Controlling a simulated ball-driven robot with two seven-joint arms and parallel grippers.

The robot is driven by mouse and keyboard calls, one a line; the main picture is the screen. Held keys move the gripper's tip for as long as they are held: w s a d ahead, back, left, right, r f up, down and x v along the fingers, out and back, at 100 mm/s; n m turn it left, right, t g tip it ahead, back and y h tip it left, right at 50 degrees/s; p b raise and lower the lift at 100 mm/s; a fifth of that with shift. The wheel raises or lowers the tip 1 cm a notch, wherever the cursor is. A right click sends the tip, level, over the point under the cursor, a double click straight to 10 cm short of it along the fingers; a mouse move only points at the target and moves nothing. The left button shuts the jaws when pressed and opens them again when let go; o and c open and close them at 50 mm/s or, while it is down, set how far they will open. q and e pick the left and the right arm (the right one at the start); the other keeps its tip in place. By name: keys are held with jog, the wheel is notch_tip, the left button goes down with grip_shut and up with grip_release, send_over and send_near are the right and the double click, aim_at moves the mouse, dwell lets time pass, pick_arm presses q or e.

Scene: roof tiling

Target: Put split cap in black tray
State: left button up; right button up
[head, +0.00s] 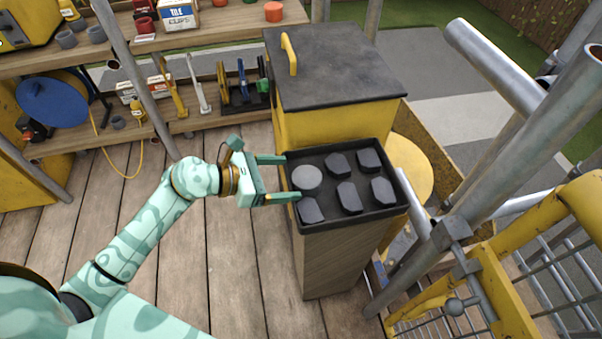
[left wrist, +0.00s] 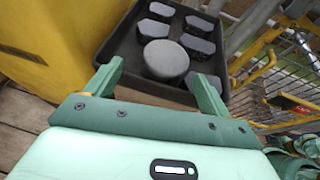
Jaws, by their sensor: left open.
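The black tray (head: 378,221) stands on top of a wooden pedestal and also shows in the left wrist view (left wrist: 111,50). In it lie several dark angular caps (head: 349,196) and one round grey cap (head: 307,178) at the left side. The round cap shows in the left wrist view (left wrist: 166,60), ahead of my fingers. I cannot make out a split in any of them. My left gripper (head: 290,178) is open and empty at the tray's left edge, its fingers pointing toward the round cap. My right gripper is out of view.
A yellow box with a dark lid (head: 335,65) stands directly behind the tray. Steel scaffold pipes (head: 495,68) and a yellow railing (head: 505,320) are close on the right. Wooden shelves with tools (head: 215,55) stand at the back left. The plank floor left of the pedestal is clear.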

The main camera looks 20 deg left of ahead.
pick_arm(q)
jog(key=v, duration=0.5)
jog(key=shift+a+r+p, duration=0.1)
jog(key=shift+r+p, duration=0.05)
jog(key=shift+p, duration=0.25)
jog(key=s+a+f+n+t+y, duration=0.15)
jog(key=s+f+n, duration=0.25)
jog(key=f+n, duration=0.5)
jog(key=s+a+f+n+y, duration=0.2)
jog(key=s+f+n+y, duration=0.15)
jog(key=f+n, duration=0.55)
jog(key=s+a+f+n+y, duration=0.2)
jog(key=s+f+n, duration=0.2)
jog(key=f+n, duration=0.5)
jog(key=s+f+n+g+y, duration=0.1)
jog(key=s+f+n+g, duration=0.15)
jog(key=s+f, duration=0.4)
jog(key=s+d+f+n+g+y, duration=0.1)
jog(key=s+f+n+g, duration=0.2)
jog(key=s, duration=0.7)
jog(key=s+f+n+g+y, duration=0.1)
jog(key=s+f+n+g, duration=0.1)
jog(key=s+f+n, duration=0.45)
jog(key=s+d+n+g, duration=0.2)
jog(key=s+n+g, duration=0.1)
jog(key=s, duration=1.2)
jog(key=shift+d+g, duration=0.4)
